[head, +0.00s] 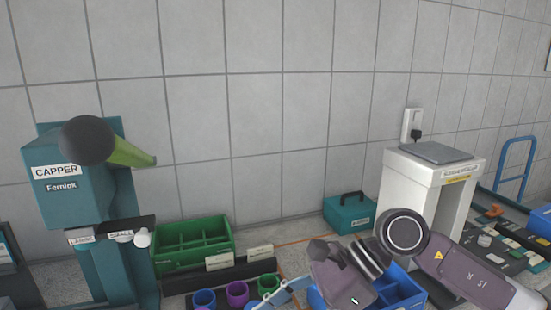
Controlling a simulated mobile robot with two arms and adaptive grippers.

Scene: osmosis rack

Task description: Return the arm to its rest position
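My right arm comes in from the lower right, and its wrist is low over the work surface. My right gripper (273,295) points left and down at the bottom edge of the head view. Its light fingers are small and partly cut off, so I cannot tell whether they are open or shut, or whether they hold anything. It is close to the green cup (268,281) in the front row. My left gripper is not in view.
A teal capper machine (65,185) stands at the left. Near it are a green divided crate (192,239), a blue cup (204,298) and a purple cup (237,293). A blue crate (408,287) lies partly behind my wrist. A teal case (349,212) and white stand (405,186) are behind.

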